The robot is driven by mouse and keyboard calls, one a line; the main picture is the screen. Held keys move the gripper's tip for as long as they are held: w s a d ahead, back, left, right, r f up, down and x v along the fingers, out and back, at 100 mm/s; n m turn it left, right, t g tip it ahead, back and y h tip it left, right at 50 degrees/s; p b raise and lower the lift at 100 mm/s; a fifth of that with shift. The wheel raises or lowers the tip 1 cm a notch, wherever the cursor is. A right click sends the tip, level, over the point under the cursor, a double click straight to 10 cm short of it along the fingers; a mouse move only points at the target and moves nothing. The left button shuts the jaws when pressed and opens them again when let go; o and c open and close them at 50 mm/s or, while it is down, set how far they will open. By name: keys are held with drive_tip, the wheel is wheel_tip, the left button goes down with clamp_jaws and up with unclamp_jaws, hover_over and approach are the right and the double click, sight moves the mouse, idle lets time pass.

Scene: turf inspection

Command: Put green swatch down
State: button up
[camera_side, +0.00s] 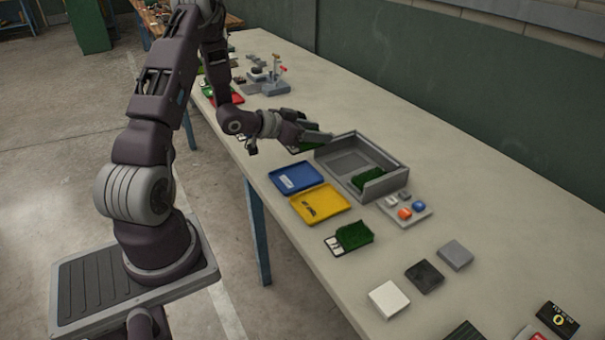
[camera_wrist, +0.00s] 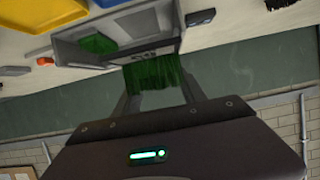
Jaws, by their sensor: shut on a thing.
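My gripper (camera_side: 316,137) is shut on a green swatch (camera_wrist: 156,77), a turf piece held between both fingers in the wrist view. In the side view the held swatch (camera_side: 304,147) shows partly under the gripper, above the table beside the grey open box (camera_side: 397,181). Another green swatch (camera_side: 368,179) lies inside the box at its near right part; it also shows in the wrist view (camera_wrist: 100,44). A third green swatch (camera_side: 354,234) lies with a white label on the table. The held swatch's underside is hidden.
A blue tray (camera_side: 296,177) and a yellow tray (camera_side: 320,204) lie left of the box. White (camera_side: 388,298), black (camera_side: 424,275) and grey (camera_side: 455,254) blocks lie nearer. The table behind the box is clear.

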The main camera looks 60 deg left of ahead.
sight(307, 175)
drive_tip(key=s, duration=0.1)
drive_tip(key=s+f, duration=0.1)
drive_tip(key=s, duration=0.1)
drive_tip(key=shift+d, duration=0.15)
wheel_tip(307, 175, down, 8)
drive_tip(key=shift+w+f, duration=0.1)
drive_tip(key=shift+f, duration=0.1)
drive_tip(key=o, duration=1.4)
drive_tip(key=shift+f, duration=0.1)
drive_tip(key=shift+o, duration=0.2)
